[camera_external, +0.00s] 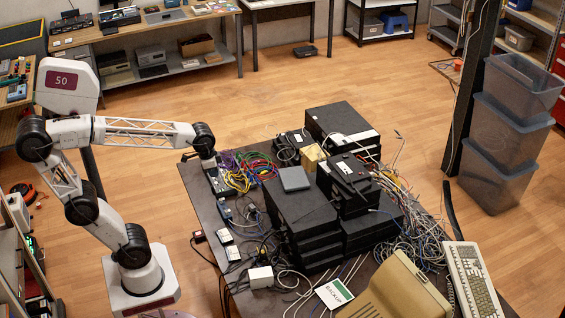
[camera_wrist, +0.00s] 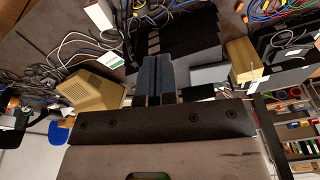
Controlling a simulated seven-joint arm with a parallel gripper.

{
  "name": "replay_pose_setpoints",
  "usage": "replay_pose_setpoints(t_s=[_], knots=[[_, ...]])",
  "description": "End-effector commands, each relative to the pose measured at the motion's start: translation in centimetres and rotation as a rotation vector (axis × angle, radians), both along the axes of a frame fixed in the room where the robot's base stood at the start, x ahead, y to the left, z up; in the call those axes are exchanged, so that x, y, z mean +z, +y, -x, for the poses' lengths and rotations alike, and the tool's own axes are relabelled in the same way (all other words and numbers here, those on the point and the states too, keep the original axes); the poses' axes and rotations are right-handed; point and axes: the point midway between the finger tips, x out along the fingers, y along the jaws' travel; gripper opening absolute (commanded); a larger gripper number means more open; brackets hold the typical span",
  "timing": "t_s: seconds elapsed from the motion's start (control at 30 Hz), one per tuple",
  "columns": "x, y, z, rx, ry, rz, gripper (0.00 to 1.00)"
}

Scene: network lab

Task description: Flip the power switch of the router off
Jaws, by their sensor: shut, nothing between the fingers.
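My gripper (camera_wrist: 155,63) shows in the wrist view as two dark fingers side by side, shut with nothing between them. In the external view my arm comes down near the table's far left corner, by a small device (camera_external: 219,184) with coloured cables; the fingertips are too small to make out there. Black box-shaped network devices (camera_external: 300,208) are stacked in the middle of the table. A flat grey box (camera_external: 294,179) lies on top of one stack. I cannot tell which device is the router, and no power switch is clear in either view.
The dark table (camera_external: 199,199) is crowded with loose cables (camera_external: 414,247). A yellow-brown box (camera_external: 312,157) stands among the stacks; it shows in the wrist view (camera_wrist: 240,62). A beige monitor (camera_external: 395,292), a keyboard (camera_external: 472,278) and a BACKUP card (camera_external: 334,293) are at the front.

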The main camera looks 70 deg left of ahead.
Motion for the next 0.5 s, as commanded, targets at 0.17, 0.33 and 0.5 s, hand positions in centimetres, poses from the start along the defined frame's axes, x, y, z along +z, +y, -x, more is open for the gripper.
replay_pose_setpoints(t_s=[0.17,0.33,0.5], knots=[[1.9,0.0,-3.4,-0.065,0.015,-0.012,0.00],[3.5,0.0,-6.5,-0.127,0.029,-0.022,0.00],[5.0,0.0,-9.7,-0.190,0.043,-0.032,0.00]])
